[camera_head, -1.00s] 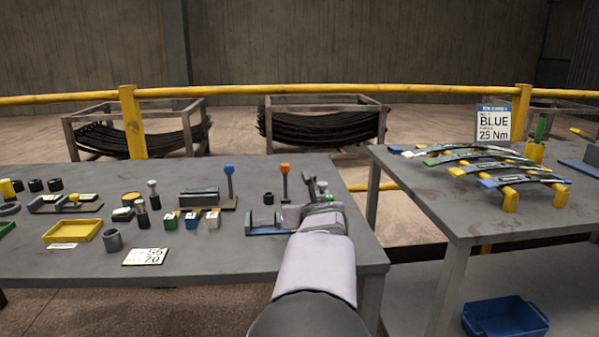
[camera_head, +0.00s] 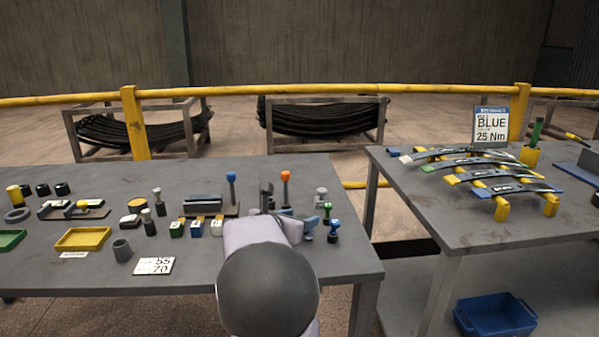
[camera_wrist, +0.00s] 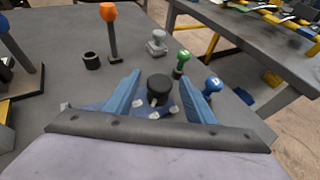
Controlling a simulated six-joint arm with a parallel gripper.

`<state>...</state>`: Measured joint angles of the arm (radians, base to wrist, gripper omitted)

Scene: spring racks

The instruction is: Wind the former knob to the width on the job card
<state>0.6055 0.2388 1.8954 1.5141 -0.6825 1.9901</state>
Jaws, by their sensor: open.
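My gripper (camera_wrist: 160,80) is open in the wrist view, with one blue finger on each side of a black round knob (camera_wrist: 158,86), which I take to be the former knob. I cannot tell whether the fingers touch it. A blue base with small pale parts (camera_wrist: 152,112) shows below the knob, partly hidden by my gripper. In the head view my arm hides most of the former. The job card (camera_head: 491,126) stands on the right table and reads "BLUE" and "25 Nm". A white card (camera_head: 153,266) on the left table shows "55" and "70".
An orange-topped post (camera_wrist: 111,35), a black cup (camera_wrist: 92,61), a grey fitting (camera_wrist: 157,43), a green-headed tool (camera_wrist: 181,62) and a blue-headed tool (camera_wrist: 212,88) stand close around my gripper. Leaf springs (camera_head: 485,170) lie on the right table. A yellow tray (camera_head: 82,239) is at left.

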